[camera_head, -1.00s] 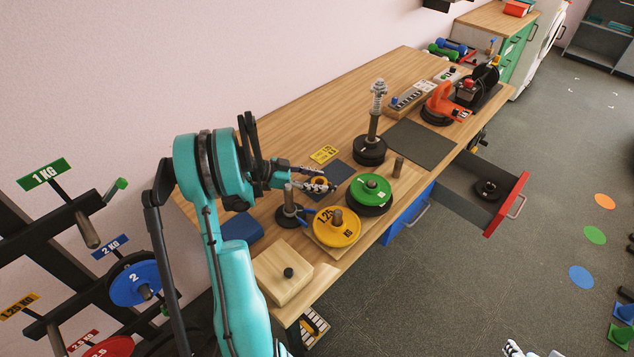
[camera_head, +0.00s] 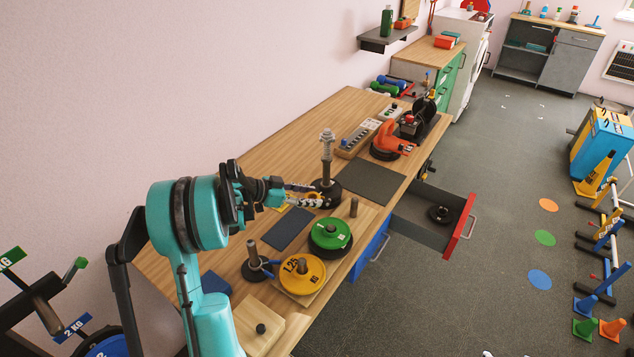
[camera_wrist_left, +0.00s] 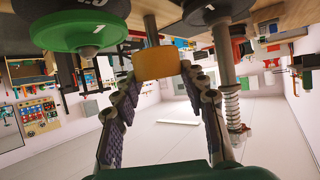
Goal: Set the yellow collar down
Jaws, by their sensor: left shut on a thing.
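My left gripper (camera_head: 308,200) is shut on the yellow collar (camera_wrist_left: 157,63), which sits between its fingertips in the left wrist view. In the head view the collar is mostly hidden by the fingers. The gripper is in the air over the bench, in front of the base of the post with a spring (camera_head: 326,150). That post also shows right of the collar in the wrist view (camera_wrist_left: 228,80). I cannot tell how high the collar is. Only slivers of what may be my right gripper show at the bottom edge of the head view.
A green plate (camera_head: 330,233), a yellow plate (camera_head: 301,273) and a post on a dark base (camera_head: 254,262) stand nearby. A dark mat (camera_head: 287,229) and a larger grey mat (camera_head: 365,182) look bare. An orange tool (camera_head: 390,140) is farther back. A drawer (camera_head: 420,222) stands open.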

